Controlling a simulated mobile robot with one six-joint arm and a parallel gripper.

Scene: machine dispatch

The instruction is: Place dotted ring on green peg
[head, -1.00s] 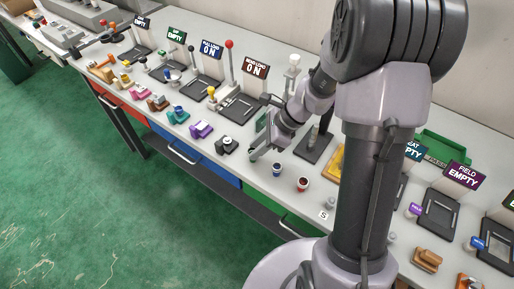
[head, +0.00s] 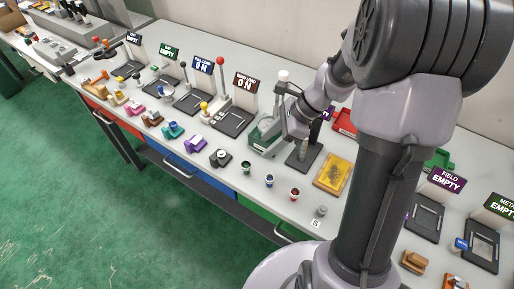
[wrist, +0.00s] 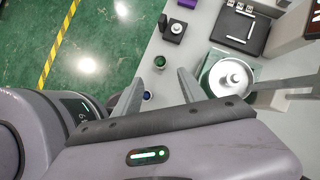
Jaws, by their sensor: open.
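A small green-topped piece (head: 245,167) stands on the bench, in a row with a blue one (head: 269,181) and a red one (head: 294,194). The green one also shows in the wrist view (wrist: 160,63), near the tips of my open, empty gripper (wrist: 160,76), with the blue one (wrist: 147,96) closer in. Whether the green piece is the peg, I cannot tell. I cannot make out a dotted ring in either view. In the head view my gripper (head: 290,122) is over the bench beside a grey-green press, and its fingers are hard to see.
The press (head: 265,137) with a white round top (wrist: 230,77) stands close to the right finger in the wrist view. A black stand with a post (head: 303,156), a yellow tray (head: 333,174) and a grey knob (head: 321,211) are nearby. Bench front edge is free.

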